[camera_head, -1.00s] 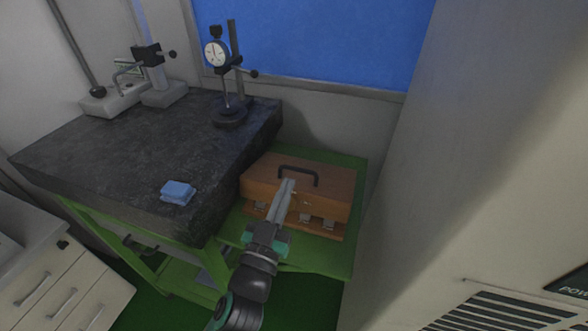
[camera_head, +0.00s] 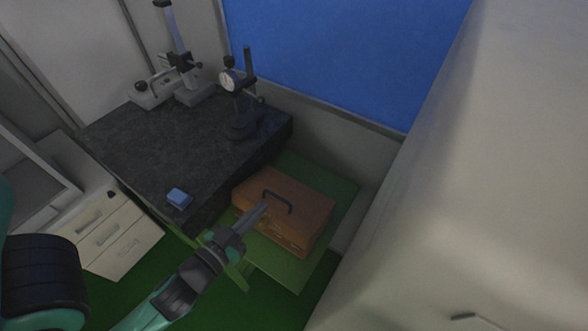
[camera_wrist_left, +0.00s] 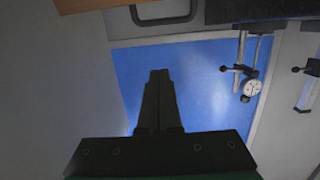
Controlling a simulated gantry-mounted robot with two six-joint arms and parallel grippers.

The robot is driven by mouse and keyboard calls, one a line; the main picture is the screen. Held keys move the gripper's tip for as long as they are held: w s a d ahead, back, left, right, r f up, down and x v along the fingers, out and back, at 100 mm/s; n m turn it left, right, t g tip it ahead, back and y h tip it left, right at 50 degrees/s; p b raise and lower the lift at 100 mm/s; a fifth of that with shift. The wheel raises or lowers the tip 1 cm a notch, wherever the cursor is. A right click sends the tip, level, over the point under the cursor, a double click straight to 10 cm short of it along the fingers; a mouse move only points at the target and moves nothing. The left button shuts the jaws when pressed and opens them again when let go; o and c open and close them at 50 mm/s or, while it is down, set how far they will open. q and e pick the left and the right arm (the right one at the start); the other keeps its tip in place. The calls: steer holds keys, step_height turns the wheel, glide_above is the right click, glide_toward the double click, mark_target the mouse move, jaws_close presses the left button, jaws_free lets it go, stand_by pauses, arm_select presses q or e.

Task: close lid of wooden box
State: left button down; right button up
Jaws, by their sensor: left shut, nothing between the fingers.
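The wooden box (camera_head: 304,206) sits on a green table in the head view, with a dark handle (camera_head: 277,201) on its top. Its lid looks down, with no visible gap, but the front seam is too small and dark to judge fully. My left gripper (camera_head: 263,207) is shut and empty; its tips overlap the box's near left part in the picture. I cannot tell whether they touch it. In the left wrist view, the shut fingers (camera_wrist_left: 158,75) point toward the blue panel, and a strip of the wooden box (camera_wrist_left: 85,4) shows at the top edge. My right gripper is out of view.
A dark granite slab (camera_head: 180,140) stands left of the box, bearing a dial gauge stand (camera_head: 240,105), another stand (camera_head: 180,70) and a blue block (camera_head: 179,198). A large pale cabinet (camera_head: 440,180) bounds the right. Green table (camera_head: 338,190) shows bare beside the box.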

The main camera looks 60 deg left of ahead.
arm_select(q)
steer(key=s, duration=0.1)
steer(key=p, duration=0.3)
glide_above(276, 207)
steer(key=x, duration=0.2)
steer(key=shift+s+f, duration=0.2)
steer(key=shift+f, duration=0.15)
steer(key=f, duration=0.1)
steer(key=f+b, duration=0.1)
steer(key=s+f, duration=0.1)
steer(key=shift+s+d+f+b, duration=0.1)
steer(key=shift+d+f+b, duration=0.25)
steer(key=shift+b, duration=0.05)
steer(key=shift+f, duration=0.1)
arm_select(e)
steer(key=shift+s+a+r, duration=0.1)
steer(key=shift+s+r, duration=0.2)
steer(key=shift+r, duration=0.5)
